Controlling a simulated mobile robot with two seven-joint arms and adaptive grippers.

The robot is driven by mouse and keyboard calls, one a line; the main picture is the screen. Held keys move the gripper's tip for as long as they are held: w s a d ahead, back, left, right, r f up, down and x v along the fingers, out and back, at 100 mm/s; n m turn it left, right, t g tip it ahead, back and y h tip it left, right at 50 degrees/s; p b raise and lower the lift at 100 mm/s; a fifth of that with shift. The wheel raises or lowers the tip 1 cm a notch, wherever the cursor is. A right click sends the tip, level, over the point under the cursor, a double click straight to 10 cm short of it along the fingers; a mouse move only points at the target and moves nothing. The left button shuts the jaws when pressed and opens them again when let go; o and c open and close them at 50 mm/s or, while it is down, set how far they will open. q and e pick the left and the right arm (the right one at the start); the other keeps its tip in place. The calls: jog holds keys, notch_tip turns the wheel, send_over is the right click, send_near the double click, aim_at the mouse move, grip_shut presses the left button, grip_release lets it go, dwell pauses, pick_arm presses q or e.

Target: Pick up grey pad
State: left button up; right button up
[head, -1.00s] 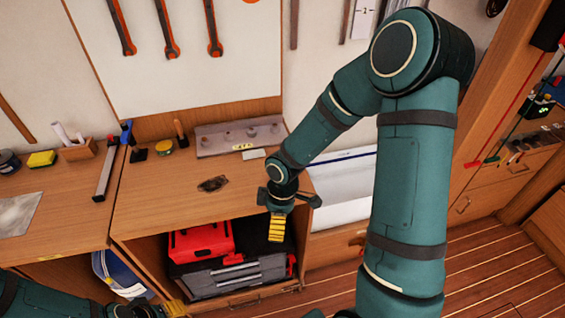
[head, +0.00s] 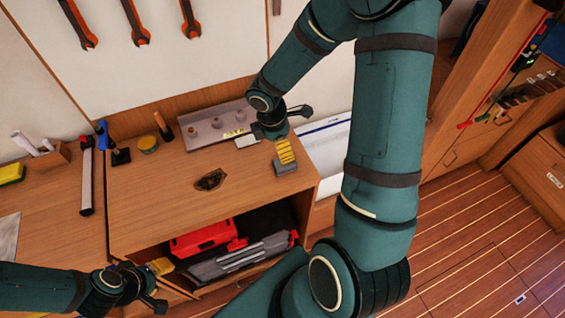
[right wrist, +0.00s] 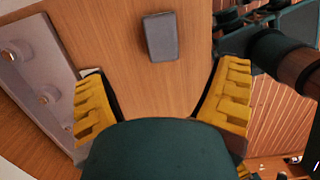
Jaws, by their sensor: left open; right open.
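The grey pad (head: 286,168) lies on the wooden bench top near its right front corner. In the right wrist view the grey pad (right wrist: 160,37) shows whole, a dark rounded block on bare wood, ahead of and between the fingers. My right gripper (right wrist: 163,78) is open, with yellow ridged fingers apart and nothing between their tips. In the head view the right gripper (head: 285,151) hangs over the pad's back edge and partly hides it; whether they touch is unclear. My left gripper (head: 160,282) is open and empty at lower left, in front of the bench.
A red toolbox (head: 204,237) sits on the shelf below. The bench top between these is clear.

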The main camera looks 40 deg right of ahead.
aim_at(279, 170)
jog(key=f, duration=0.4)
jog(key=shift+d+f+b, duration=0.1)
jog(key=shift+d+b, duration=0.15)
jog(key=shift+b, duration=0.05)
jog(key=shift+s+d+f+b, duration=0.1)
jog(key=shift+f+b, duration=0.05)
jog(key=shift+f, duration=0.7)
jog(key=shift+s+d+f+b, duration=0.15)
jog(key=shift+f, duration=0.75)
jog(key=shift+s+d+f+b, duration=0.1)
jog(key=shift+f+b, duration=0.05)
jog(key=shift+f, duration=0.7)
jog(key=c, duration=1.3)
